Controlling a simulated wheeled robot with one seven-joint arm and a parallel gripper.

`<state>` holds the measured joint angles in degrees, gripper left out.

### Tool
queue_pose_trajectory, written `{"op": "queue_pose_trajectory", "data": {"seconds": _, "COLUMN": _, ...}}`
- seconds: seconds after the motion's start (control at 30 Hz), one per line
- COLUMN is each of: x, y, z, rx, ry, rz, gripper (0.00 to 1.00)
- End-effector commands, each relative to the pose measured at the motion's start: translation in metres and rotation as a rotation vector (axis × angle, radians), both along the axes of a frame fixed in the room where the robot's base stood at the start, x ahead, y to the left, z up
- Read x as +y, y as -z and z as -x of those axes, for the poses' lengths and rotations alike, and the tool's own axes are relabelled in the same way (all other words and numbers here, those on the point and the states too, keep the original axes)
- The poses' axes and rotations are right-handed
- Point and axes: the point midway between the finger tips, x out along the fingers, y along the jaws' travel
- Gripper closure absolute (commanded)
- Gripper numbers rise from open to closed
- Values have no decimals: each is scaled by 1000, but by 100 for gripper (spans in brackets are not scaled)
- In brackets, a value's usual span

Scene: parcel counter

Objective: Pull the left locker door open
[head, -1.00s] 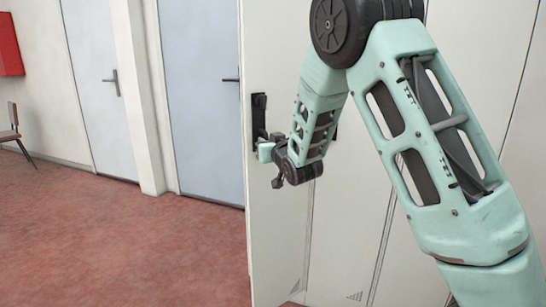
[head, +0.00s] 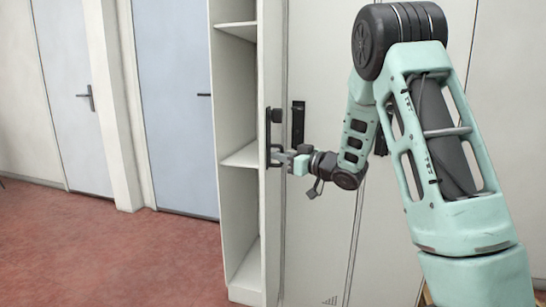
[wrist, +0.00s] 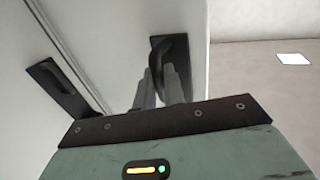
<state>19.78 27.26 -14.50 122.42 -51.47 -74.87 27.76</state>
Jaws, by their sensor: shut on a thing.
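The left locker door (head: 270,60) is a pale panel that stands swung out, seen nearly edge-on, and open shelves show to its left. Its black handle (head: 275,116) is on the near face; in the wrist view the handle (wrist: 158,43) is at the top centre, between the fingertips. My gripper (head: 282,158) is shut on this handle, and the fingers hide part of it. In the wrist view my gripper (wrist: 160,88) reaches up to the handle from below.
The neighbouring locker door (head: 325,220) is shut, with its own black handle (head: 298,122) close to my gripper. The locker's shelves (head: 240,158) look empty. Two blue-grey room doors (head: 175,90) stand further left. Red floor (head: 110,250) at the left is clear.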

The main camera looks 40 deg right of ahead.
Motion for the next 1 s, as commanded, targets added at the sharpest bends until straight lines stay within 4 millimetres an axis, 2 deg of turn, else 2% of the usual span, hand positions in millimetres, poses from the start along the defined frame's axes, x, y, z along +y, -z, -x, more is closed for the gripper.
{"op": "queue_pose_trajectory", "data": {"seconds": 0.13, "x": -6, "y": -1, "z": 3, "rx": -2, "ry": 6, "rz": -1, "gripper": 100}}
{"op": "queue_pose_trajectory", "data": {"seconds": 0.5, "x": -7, "y": -2, "z": 3, "rx": -3, "ry": 8, "rz": -1, "gripper": 100}}
{"op": "queue_pose_trajectory", "data": {"seconds": 0.53, "x": -7, "y": -2, "z": 3, "rx": -3, "ry": 8, "rz": 0, "gripper": 87}}
{"op": "queue_pose_trajectory", "data": {"seconds": 0.6, "x": -7, "y": -2, "z": 3, "rx": -2, "ry": 8, "rz": 0, "gripper": 73}}
{"op": "queue_pose_trajectory", "data": {"seconds": 0.87, "x": -6, "y": -1, "z": 3, "rx": -1, "ry": 5, "rz": 0, "gripper": 73}}
{"op": "queue_pose_trajectory", "data": {"seconds": 1.0, "x": -9, "y": -1, "z": 12, "rx": -1, "ry": 6, "rz": 0, "gripper": 73}}
